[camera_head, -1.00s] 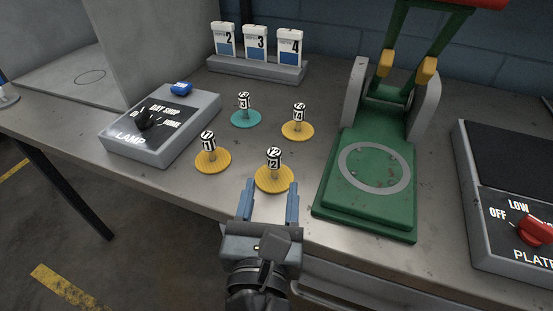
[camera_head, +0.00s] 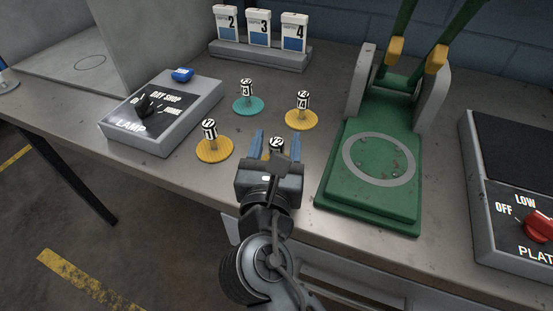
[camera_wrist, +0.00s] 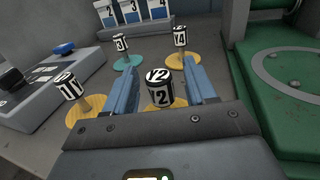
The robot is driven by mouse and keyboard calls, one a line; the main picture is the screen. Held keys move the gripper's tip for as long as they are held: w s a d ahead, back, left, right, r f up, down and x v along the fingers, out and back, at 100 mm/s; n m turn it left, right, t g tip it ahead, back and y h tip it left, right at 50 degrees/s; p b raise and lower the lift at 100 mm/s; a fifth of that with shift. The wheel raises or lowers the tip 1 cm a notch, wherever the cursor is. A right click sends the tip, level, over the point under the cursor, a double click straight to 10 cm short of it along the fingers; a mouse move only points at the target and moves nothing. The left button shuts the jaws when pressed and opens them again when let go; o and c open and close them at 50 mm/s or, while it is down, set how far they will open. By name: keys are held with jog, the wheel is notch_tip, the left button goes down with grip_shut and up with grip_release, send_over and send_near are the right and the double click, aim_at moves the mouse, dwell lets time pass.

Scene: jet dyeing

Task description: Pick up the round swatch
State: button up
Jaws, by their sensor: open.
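Several round swatches with labelled upright knobs stand on the bench. My gripper holds nothing.
A grey lamp control box (camera_head: 162,115) stands at left. A green press (camera_head: 372,185) with a round ring is close on the right. A plate control box (camera_head: 520,190) is at far right. Numbered cards 2, 3, 4 (camera_head: 260,30) stand in a rack at the back.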

jog(key=c, duration=1)
grip_shut()
jog(key=shift+r, duration=0.1)
